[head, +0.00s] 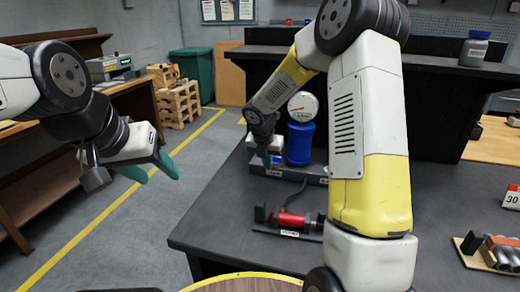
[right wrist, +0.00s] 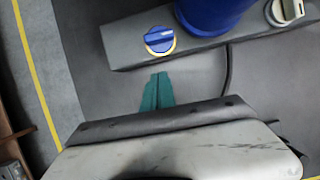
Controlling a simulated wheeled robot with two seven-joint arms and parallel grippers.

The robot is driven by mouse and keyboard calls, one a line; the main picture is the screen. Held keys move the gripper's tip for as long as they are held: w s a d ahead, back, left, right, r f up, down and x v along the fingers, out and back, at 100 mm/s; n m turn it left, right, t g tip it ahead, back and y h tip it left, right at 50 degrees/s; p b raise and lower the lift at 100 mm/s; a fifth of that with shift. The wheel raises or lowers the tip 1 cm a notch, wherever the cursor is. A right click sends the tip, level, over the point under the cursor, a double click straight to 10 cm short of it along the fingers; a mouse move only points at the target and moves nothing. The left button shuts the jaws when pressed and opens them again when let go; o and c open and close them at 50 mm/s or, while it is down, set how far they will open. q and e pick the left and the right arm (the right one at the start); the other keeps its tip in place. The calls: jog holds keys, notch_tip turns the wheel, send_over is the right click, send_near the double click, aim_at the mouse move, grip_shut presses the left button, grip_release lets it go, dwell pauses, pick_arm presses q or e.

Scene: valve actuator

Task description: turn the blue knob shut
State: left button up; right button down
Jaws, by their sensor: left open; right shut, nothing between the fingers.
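The blue knob (right wrist: 160,40) sits on the grey base block (right wrist: 125,42) in the right wrist view. It has a pale-and-yellow ring, and its grip bar lies nearly level, tilted slightly. My right gripper (right wrist: 158,76) is shut and empty. Its teal fingertips point at the knob and appear just below it in the picture, with a small gap. In the head view the right gripper (head: 267,160) is at the left end of the base, largely covering the knob. My left gripper (head: 170,167) is open and empty, left of the table over the floor.
A blue cylinder (head: 300,143) with a dial gauge (head: 303,106) above it stands on the base. A pale knob (right wrist: 287,10) is further right on the block. A red device (head: 291,220) lies nearer on the dark table (head: 222,218). A cable runs close to the base.

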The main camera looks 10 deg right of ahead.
aim_at(276, 160)
jog(key=shift+w+d, duration=0.3)
jog(key=shift+w, duration=0.3)
jog(key=shift+w+d, duration=0.25)
jog(key=shift+w, duration=0.35)
jog(key=shift+w+d, duration=0.3)
jog(key=shift+w, duration=0.3)
jog(key=shift+w+a+m+h, duration=0.25)
jog(key=shift+m+h, duration=0.15)
jog(key=shift+m, duration=0.6)
jog(key=m, duration=0.1)
jog(key=w+m+g, duration=0.1)
jog(key=m, duration=0.1)
jog(key=shift+a+h, duration=0.15)
jog(key=shift+h, duration=0.25)
jog(key=m, duration=0.2)
jog(key=w+m+g, duration=0.1)
jog(key=m, duration=0.1)
jog(key=m+g+h, duration=0.1)
jog(key=shift+w+m, duration=0.25)
jog(key=shift+m, duration=0.15)
jog(key=m, duration=0.2)
jog(key=w+m+g, duration=0.1)
jog(key=m+g, duration=0.1)
jog(key=m, duration=0.1)
jog(key=shift+w+d+m, duration=0.15)
jog(key=shift+d+m, duration=0.15)
jog(key=shift+d, duration=0.15)
jog(key=shift+w, duration=0.15)
jog(key=shift+d, duration=0.15)
